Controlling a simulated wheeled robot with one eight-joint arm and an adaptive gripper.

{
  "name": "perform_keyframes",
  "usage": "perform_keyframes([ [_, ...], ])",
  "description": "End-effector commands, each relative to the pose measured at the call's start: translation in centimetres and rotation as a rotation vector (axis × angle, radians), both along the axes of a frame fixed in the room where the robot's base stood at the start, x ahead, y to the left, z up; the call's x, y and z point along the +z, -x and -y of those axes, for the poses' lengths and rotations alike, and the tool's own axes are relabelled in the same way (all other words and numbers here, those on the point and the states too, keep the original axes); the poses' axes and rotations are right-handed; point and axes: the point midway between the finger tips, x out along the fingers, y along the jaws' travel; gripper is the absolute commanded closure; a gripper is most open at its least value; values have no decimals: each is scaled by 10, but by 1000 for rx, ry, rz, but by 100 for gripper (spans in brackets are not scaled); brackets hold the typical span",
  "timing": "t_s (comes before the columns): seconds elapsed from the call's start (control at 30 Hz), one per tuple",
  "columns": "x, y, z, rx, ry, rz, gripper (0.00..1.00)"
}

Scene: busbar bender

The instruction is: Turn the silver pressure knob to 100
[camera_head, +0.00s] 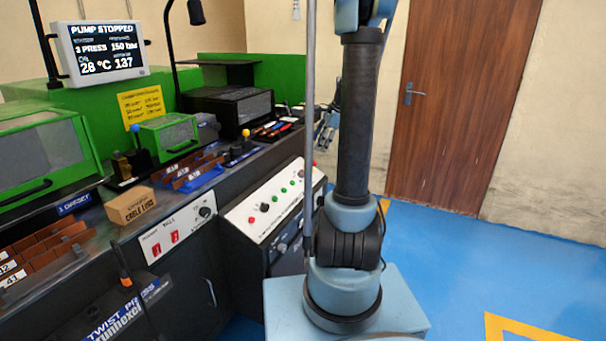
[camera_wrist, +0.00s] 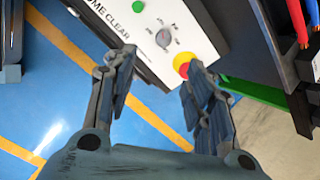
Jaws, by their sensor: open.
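A round silver-grey knob (camera_wrist: 164,38) with small scale marks around it shows on a white panel in the wrist view. Its scale numbers are too small to read. My gripper (camera_wrist: 161,58) is open, with one finger on each side below the knob in the picture. Nothing is between the fingers, and I cannot tell the gap to the panel. In the head view my gripper (camera_head: 328,128) is partly hidden behind my arm.
A red and yellow stop button (camera_wrist: 183,63) sits close to my right finger in the wrist view. A green button (camera_wrist: 138,6) is above left of the knob. The sloped control panel (camera_head: 238,214) carries several buttons. Blue floor (camera_head: 440,240) is open at the right.

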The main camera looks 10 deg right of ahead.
Motion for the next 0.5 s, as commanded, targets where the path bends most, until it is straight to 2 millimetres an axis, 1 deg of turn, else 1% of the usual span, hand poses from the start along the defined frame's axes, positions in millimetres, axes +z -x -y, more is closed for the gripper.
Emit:
perform_keyframes([
  [0.1,-4,-9,4,-29,-15,-8,52],
  [0.27,-12,-13,1,-36,-21,-9,52],
  [0.37,-24,-17,-4,-35,-20,-10,52],
  [0.5,-45,-22,-12,-34,-20,-10,52],
])
